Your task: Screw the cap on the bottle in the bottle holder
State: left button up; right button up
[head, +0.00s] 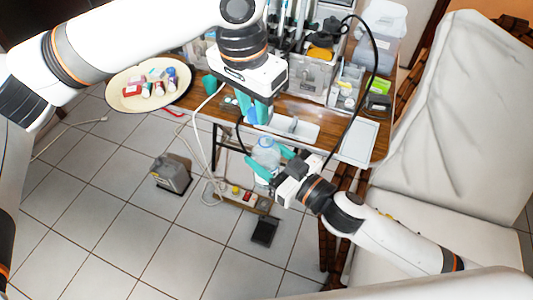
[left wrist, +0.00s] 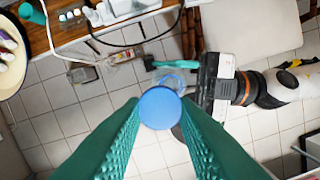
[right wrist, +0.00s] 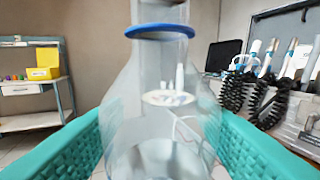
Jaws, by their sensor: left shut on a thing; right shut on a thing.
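My left gripper (head: 252,120) points down and is shut on a round blue cap, which shows clearly in the left wrist view (left wrist: 160,107) between the fingertips. A clear bottle (head: 266,152) is below it, apart from the cap in the head view. My right gripper (head: 270,168) is shut around the bottle's body from the side. In the right wrist view the bottle (right wrist: 160,120) stands upright between the fingers, with a blue ring (right wrist: 160,31) at its neck; its top is cut off. In the left wrist view the bottle is partly hidden behind the cap. I cannot make out a bottle holder.
A black hose (head: 374,65) arches at the right. A white reclining chair (head: 450,110) fills the right side. Floor tiles are clear at lower left.

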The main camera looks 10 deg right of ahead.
aim_at(266, 161)
pick_arm(q)
jog(key=shift+s+d+r+m, duration=0.15)
jog(key=shift+d+r+m, duration=0.25)
jog(key=shift+d+r, duration=0.4)
jog(key=shift+f, duration=0.1)
jog(key=shift+f, duration=2)
jog(key=shift+f, duration=0.85)
jog(key=shift+f, duration=0.55)
